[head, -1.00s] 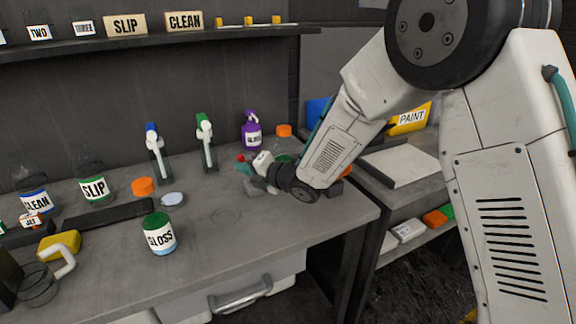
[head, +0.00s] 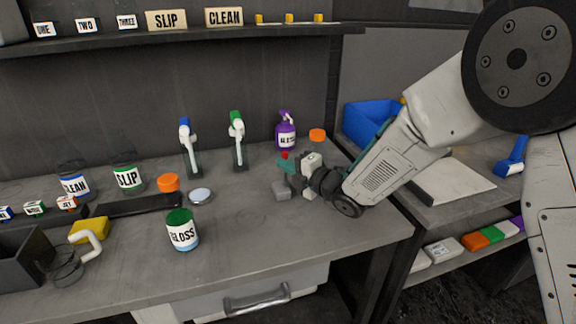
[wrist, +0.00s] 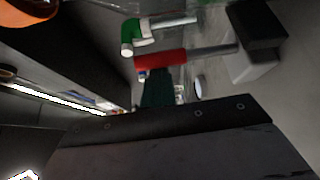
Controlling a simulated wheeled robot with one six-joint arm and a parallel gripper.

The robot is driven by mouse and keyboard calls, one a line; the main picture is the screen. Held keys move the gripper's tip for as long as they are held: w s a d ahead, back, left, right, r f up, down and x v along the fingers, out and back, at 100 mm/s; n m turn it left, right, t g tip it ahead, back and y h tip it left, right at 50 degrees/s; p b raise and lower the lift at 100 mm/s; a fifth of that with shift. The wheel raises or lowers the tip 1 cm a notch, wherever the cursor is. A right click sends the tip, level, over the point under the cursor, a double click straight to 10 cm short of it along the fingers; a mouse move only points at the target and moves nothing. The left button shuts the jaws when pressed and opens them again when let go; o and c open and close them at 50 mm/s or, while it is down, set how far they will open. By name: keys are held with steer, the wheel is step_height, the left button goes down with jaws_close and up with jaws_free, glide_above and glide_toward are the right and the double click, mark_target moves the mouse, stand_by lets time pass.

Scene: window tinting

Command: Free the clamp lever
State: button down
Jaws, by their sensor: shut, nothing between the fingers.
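The clamp lever has a red handle (wrist: 160,60) on a silver rod, which runs to a black and grey block (wrist: 256,68) in the wrist view. In the head view a small red tip (head: 284,155) shows above the grey block (head: 282,189) near the back of the bench. My gripper (head: 286,166) is low over the bench beside the clamp, with its teal fingers shut and empty. In the wrist view the teal fingertips (wrist: 157,88) are close to the red handle. I cannot tell whether they touch. My wrist hides part of the clamp.
Two upright tools with blue (head: 185,125) and green (head: 236,120) tops and a purple bottle (head: 286,132) stand behind. A GLOSS jar (head: 182,230) stands left. Bare bench (head: 330,230) lies in front of the clamp.

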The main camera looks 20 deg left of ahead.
steer(key=shift+d, duration=0.15)
steer(key=v, duration=0.7)
steer(key=shift+d, duration=0.3)
steer(key=shift+s+d, duration=0.1)
steer(key=shift+s, duration=0.05)
